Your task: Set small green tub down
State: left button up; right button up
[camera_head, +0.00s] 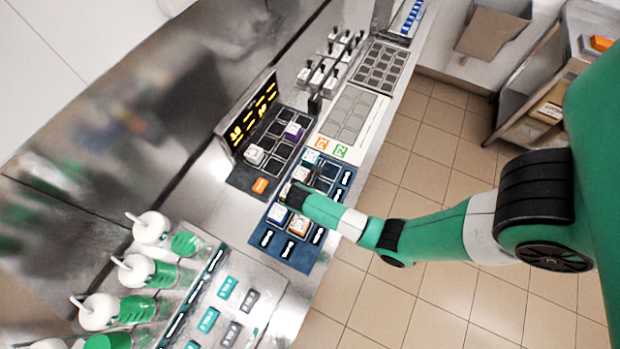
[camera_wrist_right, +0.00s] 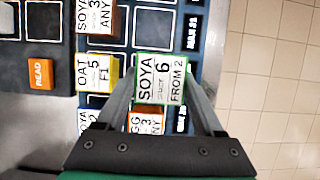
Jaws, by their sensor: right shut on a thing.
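The small green tub (camera_wrist_right: 160,80) shows in the right wrist view, its label edged in green and reading SOYA, 6, FROM 2. My right gripper (camera_wrist_right: 161,88) is shut on it, one finger on each side. The tub is over the blue tray (camera_head: 303,259); I cannot tell whether it touches the tray. In the head view my right gripper (camera_head: 290,192) reaches over the tray from the right and mostly hides the tub. My left gripper is not in view.
Beside the held tub stand a yellow-edged OAT tub (camera_wrist_right: 97,72) and an orange-edged tub (camera_wrist_right: 147,119). A SOYA 3 tub (camera_wrist_right: 98,16) stands farther up. An orange READ tile (camera_wrist_right: 40,73) lies left. Empty square cells show above the held tub.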

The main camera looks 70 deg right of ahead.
jog(key=shift+w+f, duration=0.6)
jog(key=shift+f, duration=0.15)
jog(key=shift+w+f+b, duration=0.15)
jog(key=shift+f+b, duration=0.65)
jog(key=shift+f, duration=0.85)
jog(key=shift+f, duration=0.15)
jog(key=o, duration=1.2)
